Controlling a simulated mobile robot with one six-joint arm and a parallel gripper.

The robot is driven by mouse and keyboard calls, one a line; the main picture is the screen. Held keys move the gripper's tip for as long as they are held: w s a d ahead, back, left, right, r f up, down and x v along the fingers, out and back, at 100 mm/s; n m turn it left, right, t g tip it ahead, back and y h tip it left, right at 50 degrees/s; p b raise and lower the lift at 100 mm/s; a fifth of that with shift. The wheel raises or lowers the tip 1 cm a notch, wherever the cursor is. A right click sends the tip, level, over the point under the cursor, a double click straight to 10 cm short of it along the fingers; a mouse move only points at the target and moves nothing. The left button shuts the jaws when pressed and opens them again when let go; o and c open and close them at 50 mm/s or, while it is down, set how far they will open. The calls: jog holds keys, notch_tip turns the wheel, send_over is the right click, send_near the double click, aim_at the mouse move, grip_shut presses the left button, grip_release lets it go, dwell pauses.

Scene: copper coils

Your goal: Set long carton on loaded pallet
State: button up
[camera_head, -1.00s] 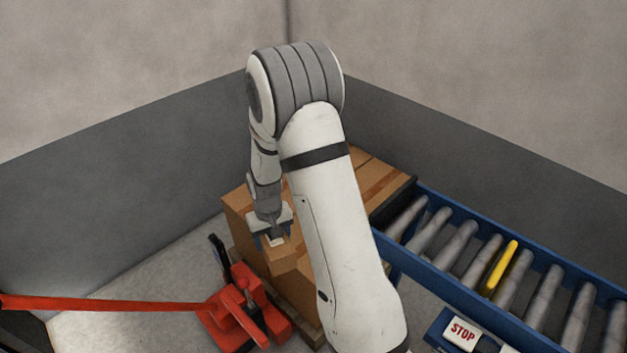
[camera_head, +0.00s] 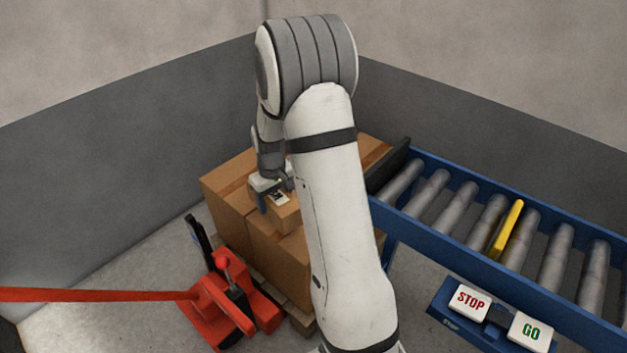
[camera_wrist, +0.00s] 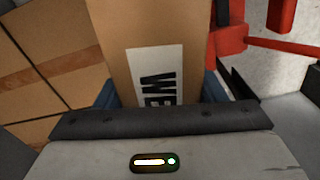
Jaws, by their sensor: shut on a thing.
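My gripper (camera_head: 277,196) is shut on the long carton (camera_head: 285,214), a brown box with a white label. In the wrist view the carton (camera_wrist: 122,35) sits between my blue fingers, and its label shows part of a word in black letters. The loaded pallet carries several brown cartons (camera_head: 226,200); a bit of its wooden base (camera_head: 300,318) shows at the lower front. The carton is over or in front of the stack; I cannot tell whether it touches. My arm hides the stack's right part.
A red pallet jack (camera_head: 228,305) stands left of the pallet, its long red bar reaching left. A blue roller conveyor (camera_head: 480,215) with a yellow bar (camera_head: 508,230) runs on the right. STOP (camera_head: 470,299) and GO (camera_head: 530,332) buttons are at the lower right. Grey walls close the back.

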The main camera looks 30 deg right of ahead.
jog(key=d+f+n+b, duration=0.2)
jog(key=d+f+b, duration=0.1)
jog(key=d+b, duration=0.45)
jog(key=f+b, duration=0.1)
jog(key=f, duration=0.2)
jog(key=f+b, duration=0.1)
jog(key=f, duration=0.2)
jog(key=f+b, duration=0.1)
jog(key=f, duration=0.2)
jog(key=shift+w+f, duration=0.2)
jog(key=shift+w, duration=0.05)
jog(key=shift+f+b, duration=0.15)
jog(key=shift+b, duration=0.15)
jog(key=o, duration=1.2)
